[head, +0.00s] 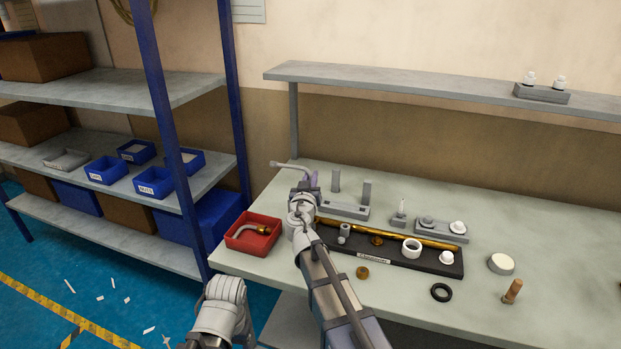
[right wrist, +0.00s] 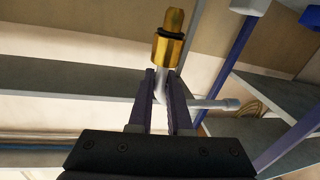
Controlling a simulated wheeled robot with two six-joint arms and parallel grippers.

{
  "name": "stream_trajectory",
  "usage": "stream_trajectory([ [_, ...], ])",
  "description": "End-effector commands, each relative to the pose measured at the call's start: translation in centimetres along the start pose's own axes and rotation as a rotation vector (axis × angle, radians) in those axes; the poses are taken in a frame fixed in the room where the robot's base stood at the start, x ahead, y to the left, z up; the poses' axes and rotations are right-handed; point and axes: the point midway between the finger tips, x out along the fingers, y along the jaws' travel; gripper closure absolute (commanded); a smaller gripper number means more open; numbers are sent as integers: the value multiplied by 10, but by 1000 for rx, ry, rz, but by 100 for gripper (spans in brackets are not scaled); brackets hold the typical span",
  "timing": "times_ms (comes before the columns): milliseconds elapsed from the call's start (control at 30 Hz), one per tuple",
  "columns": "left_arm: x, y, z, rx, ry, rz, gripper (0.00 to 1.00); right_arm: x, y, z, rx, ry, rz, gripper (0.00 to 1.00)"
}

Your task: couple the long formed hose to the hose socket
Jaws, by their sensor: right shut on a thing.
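A grey bent hose (head: 289,165) with a brass end fitting, seen in the right wrist view (right wrist: 168,40), is between the purple fingers of my right gripper (head: 310,182). The gripper is shut on it and holds it above the back left of the bench. In the right wrist view the brass end points up and the grey tube bends to the right below it. I cannot tell for sure which fixture is the hose socket; a small grey block with an upright post (head: 399,217) stands mid-bench. My left arm shows at the bottom, but its fingers do not.
A red tray (head: 235,243) holds a short curved brass-ended pipe at the bench's left edge. A black tray (head: 410,260) holds a long brass tube and small parts. Grey fixtures (head: 344,209) stand behind it. A black ring (head: 441,292) and a wooden peg (head: 512,291) lie at front right.

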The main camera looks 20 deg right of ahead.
Motion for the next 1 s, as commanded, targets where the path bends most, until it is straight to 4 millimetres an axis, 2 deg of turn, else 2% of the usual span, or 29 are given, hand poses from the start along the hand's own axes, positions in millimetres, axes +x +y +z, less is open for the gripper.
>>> stream_trajectory([
  [367,19,2,-1,0,0,0,30,0,-1,18,9,5,1,100],
  [1000,75,7,-4,1,0,0,30,-2,-2,70,39,24,0,100],
])
